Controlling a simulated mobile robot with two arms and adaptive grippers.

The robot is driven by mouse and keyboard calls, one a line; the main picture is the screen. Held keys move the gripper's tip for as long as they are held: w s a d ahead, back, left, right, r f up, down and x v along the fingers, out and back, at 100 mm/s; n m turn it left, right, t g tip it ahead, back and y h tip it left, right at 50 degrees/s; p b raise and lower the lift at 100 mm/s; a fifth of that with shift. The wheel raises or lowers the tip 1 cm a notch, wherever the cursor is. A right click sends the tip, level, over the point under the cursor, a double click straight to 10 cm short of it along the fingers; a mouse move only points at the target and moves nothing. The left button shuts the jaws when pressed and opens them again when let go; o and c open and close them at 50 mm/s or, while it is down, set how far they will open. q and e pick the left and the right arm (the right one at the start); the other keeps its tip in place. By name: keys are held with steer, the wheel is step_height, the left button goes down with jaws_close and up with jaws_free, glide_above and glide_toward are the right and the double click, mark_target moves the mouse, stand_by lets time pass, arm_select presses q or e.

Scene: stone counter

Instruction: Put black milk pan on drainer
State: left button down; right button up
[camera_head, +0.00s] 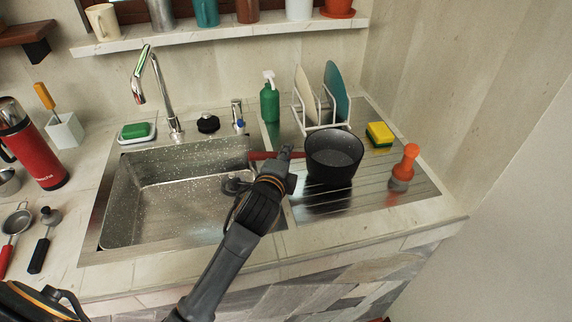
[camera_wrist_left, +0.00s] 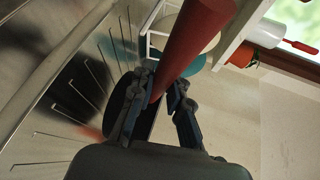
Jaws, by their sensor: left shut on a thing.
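The black milk pan (camera_head: 335,158) is upright over the ridged metal drainer (camera_head: 415,185), right of the sink. A dark shadow lies beneath it, and I cannot tell whether its base touches the drainer. Its red handle (camera_head: 262,156) points left. My left gripper (camera_head: 289,153) is shut on the handle close to the pan's body. In the left wrist view the red handle (camera_wrist_left: 195,45) passes between the fingers (camera_wrist_left: 160,95), and the drainer's grooves (camera_wrist_left: 60,130) show below. My right gripper is not in view.
A white rack (camera_head: 322,115) with plates stands behind the pan. A green bottle (camera_head: 270,100) stands behind left. The sink (camera_head: 165,200) is empty.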

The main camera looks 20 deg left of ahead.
arm_select(q)
steer(key=shift+s+f, duration=0.1)
steer(key=shift+f, duration=1.3)
steer(key=c, duration=1.7)
jaws_free()
steer(key=shift+f, duration=0.15)
steer(key=shift+c, duration=0.2)
steer(key=o, duration=0.4)
steer(key=shift+o, duration=0.2)
steer(key=shift+s+r, duration=0.15)
steer(key=shift+r, duration=0.05)
steer(key=v, duration=1.1)
steer(key=shift+s+d+r+b, duration=0.15)
steer(key=shift+s+r+b, duration=0.05)
steer(key=shift+s+b, duration=0.15)
